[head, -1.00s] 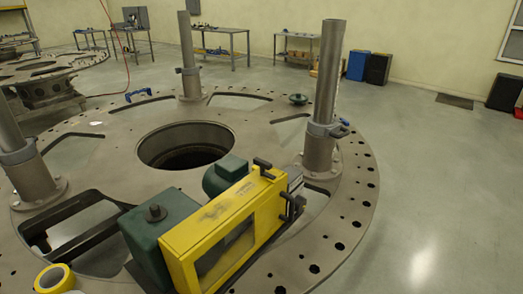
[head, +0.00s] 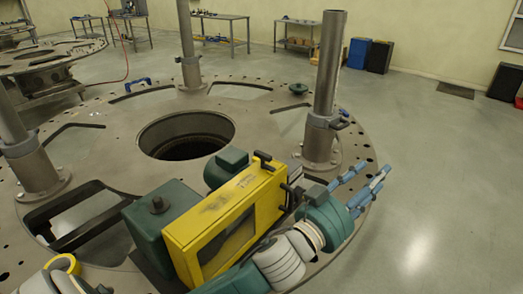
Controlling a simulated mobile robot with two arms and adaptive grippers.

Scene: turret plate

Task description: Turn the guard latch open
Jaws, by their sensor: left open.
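The yellow guard (head: 182,237), a boxy frame with a dark window, stands on the near part of the round metal plate. It has a black handle (head: 263,157) on its top corner and a black latch-like lever (head: 291,193) on its right end. I cannot tell for sure which is the guard latch, or whether it is turned. My left gripper (head: 375,172) has blue fingers, spread open and empty. It is to the right of the guard, over the plate's right rim, with its fingers pointing away. Its wrist partly hides the area beside the lever. My right gripper is not in view.
Green housings (head: 160,220) adjoin the guard on the left. A steel post (head: 324,85) with a clamp collar stands just behind my left gripper. The plate (head: 120,150) has a large central hole and cut-outs.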

